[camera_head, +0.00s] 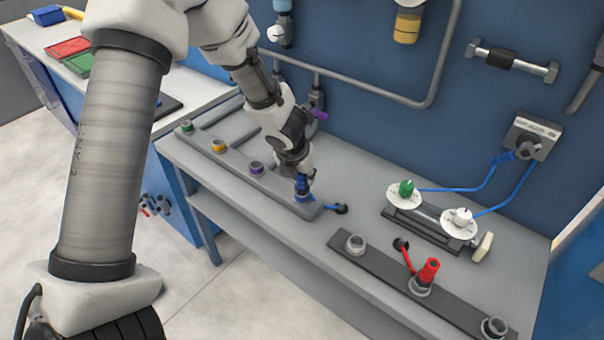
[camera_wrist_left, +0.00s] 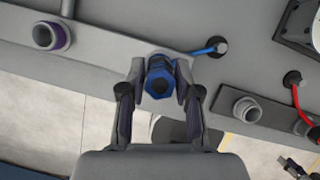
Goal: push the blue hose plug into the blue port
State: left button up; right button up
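The blue hose plug (camera_head: 302,184) is between the fingers of my left gripper (camera_head: 303,178), upright at the right end of the long grey bar (camera_head: 230,165). In the left wrist view, the blue plug (camera_wrist_left: 157,82) shows end-on, with a finger of my left gripper (camera_wrist_left: 160,75) close against each side. The gripper looks shut on it. The blue port (camera_head: 303,198) shows as a blue rim just below the plug. The plug and fingers hide most of it, so I cannot tell how deep the plug sits. My right gripper is not in view.
The blue hose leads to a black grommet (camera_head: 340,208). Purple (camera_head: 256,168), orange (camera_head: 219,146) and green (camera_head: 187,127) ports line the same bar. A second bar (camera_head: 375,285) holds a red plug (camera_head: 428,270). A gauge fixture (camera_head: 430,224) stands behind it.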

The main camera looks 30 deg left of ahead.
pick_arm(q)
jog(key=shift+o, duration=0.9)
